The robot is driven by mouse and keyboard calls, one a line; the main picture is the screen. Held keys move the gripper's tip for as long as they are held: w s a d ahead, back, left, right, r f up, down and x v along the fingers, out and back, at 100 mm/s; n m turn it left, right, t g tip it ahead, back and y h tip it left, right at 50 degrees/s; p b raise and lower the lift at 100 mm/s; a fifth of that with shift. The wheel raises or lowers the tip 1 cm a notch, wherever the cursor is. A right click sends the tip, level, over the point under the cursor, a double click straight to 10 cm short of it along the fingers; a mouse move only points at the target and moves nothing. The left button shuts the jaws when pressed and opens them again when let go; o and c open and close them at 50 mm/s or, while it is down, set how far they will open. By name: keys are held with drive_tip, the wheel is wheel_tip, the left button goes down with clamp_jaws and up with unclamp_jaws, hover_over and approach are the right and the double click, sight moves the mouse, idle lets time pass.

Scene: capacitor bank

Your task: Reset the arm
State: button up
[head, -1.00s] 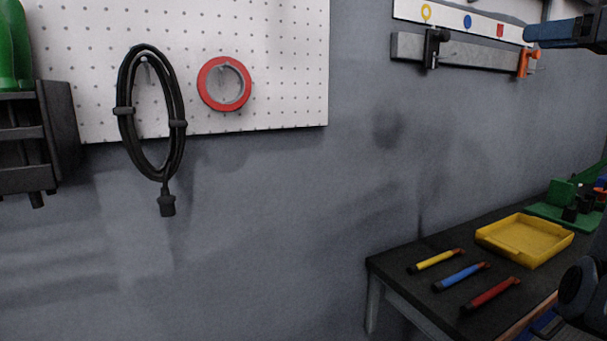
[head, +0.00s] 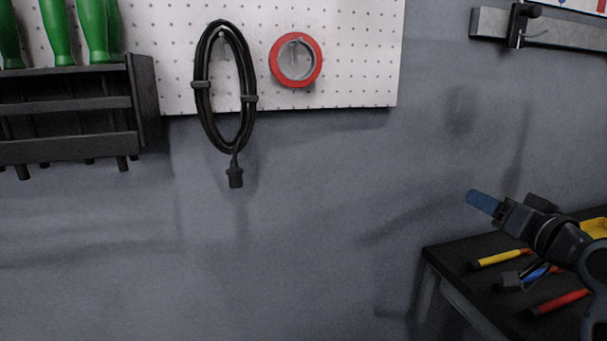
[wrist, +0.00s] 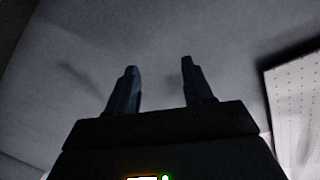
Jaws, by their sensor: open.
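My gripper (head: 488,204) is in the right part of the head view, in front of the grey wall and above the black table's near corner, with a blue finger pointing left. In the wrist view my gripper (wrist: 159,70) has its two dark fingers apart, with nothing between them. Grey wall lies beyond the fingertips. My arm hides part of the table.
The black table (head: 452,255) holds a yellow pen (head: 492,261), a partly hidden blue one, a red pen (head: 560,302) and a yellow tray (head: 595,228). A cable coil (head: 202,90) and red tape (head: 275,65) hang on the pegboard (head: 365,60). A black rack (head: 65,150) is at left.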

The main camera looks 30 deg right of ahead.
drive_tip(key=s+a+f+n+g+y, duration=0.1)
drive_tip(key=s+a+f, duration=0.3)
drive_tip(key=a+f, duration=0.45)
drive_tip(key=s+a+f+n, duration=0.1)
drive_tip(key=s+a+f, duration=0.3)
drive_tip(key=a+f, duration=0.5)
drive_tip(key=s+a+n+y, duration=0.2)
drive_tip(key=s+a+n, duration=0.1)
drive_tip(key=s+a, duration=0.4)
drive_tip(key=s+a+r+n+y, duration=0.1)
drive_tip(key=s+a+n+y, duration=0.1)
drive_tip(key=s+a, duration=0.6)
drive_tip(key=s+n, duration=0.1)
drive_tip(key=s, duration=0.5)
drive_tip(key=shift+s+a+g+y, duration=0.15)
drive_tip(key=shift+s+g+y, duration=0.1)
drive_tip(key=shift+g+y, duration=0.05)
